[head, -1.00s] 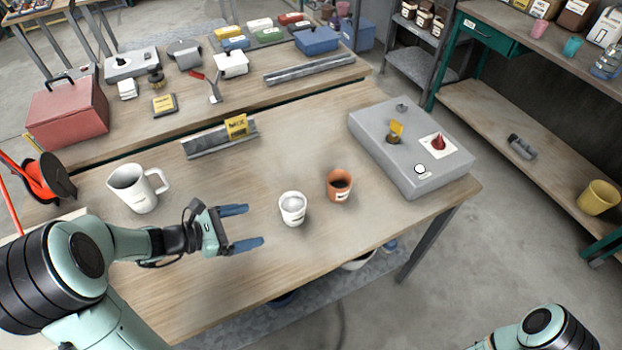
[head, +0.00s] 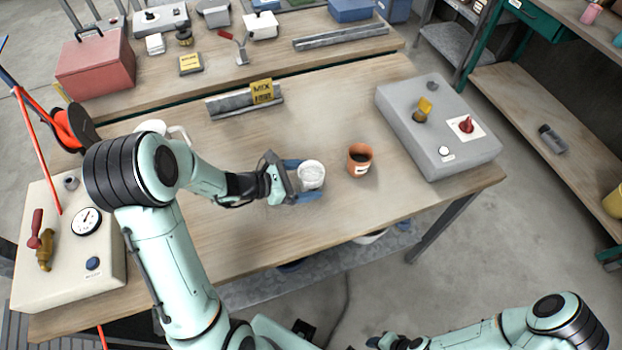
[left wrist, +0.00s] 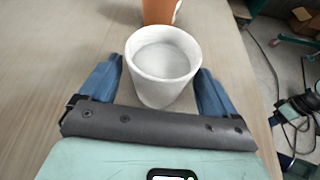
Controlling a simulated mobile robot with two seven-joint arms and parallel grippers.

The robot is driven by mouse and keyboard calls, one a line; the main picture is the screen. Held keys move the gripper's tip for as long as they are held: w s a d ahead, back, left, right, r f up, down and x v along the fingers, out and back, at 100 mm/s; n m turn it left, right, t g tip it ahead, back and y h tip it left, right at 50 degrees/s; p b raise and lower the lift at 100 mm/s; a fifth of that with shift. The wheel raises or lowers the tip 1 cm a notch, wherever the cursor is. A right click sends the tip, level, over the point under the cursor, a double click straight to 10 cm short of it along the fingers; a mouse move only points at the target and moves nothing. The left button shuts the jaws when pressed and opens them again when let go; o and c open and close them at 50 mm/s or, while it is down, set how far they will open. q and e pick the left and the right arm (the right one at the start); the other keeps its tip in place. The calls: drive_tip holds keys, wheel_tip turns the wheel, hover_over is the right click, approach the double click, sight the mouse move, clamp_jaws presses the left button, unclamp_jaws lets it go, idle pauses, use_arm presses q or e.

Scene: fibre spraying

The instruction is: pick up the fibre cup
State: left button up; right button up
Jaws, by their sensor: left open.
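A white cup (head: 311,172) with pale, whitish contents stands upright on the wooden workbench; it looks like the fibre cup, though its label cannot be read. My left gripper (head: 307,181) is open, with its blue fingers on either side of this cup. In the left wrist view the white cup (left wrist: 163,75) sits between the two fingers, with a small gap showing by each.
An orange cup (head: 359,160) with dark contents stands just right of the white cup. A grey control box (head: 440,130) is further right. A metal rail with a yellow card (head: 262,92) lies behind. A white mug (head: 152,127) is partly hidden by my left arm.

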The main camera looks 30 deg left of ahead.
use_arm(q)
drive_tip(key=x, duration=0.2)
drive_tip(key=shift+w+d+f, duration=0.15)
drive_tip(key=shift+w, duration=0.15)
use_arm(e)
drive_tip(key=shift+w+r, duration=0.15)
use_arm(q)
drive_tip(key=c, duration=1.1)
drive_tip(key=shift+r, duration=0.2)
drive_tip(key=shift+r, duration=0.95)
wheel_tip(320, 180, up, 14)
drive_tip(key=p, duration=0.3)
wheel_tip(320, 180, up, 3)
drive_tip(key=shift+r+p, duration=0.1)
drive_tip(key=shift+p, duration=0.5)
use_arm(e)
drive_tip(key=w+r, duration=0.5)
drive_tip(key=shift+r+t, duration=0.25)
drive_tip(key=shift+t, duration=0.05)
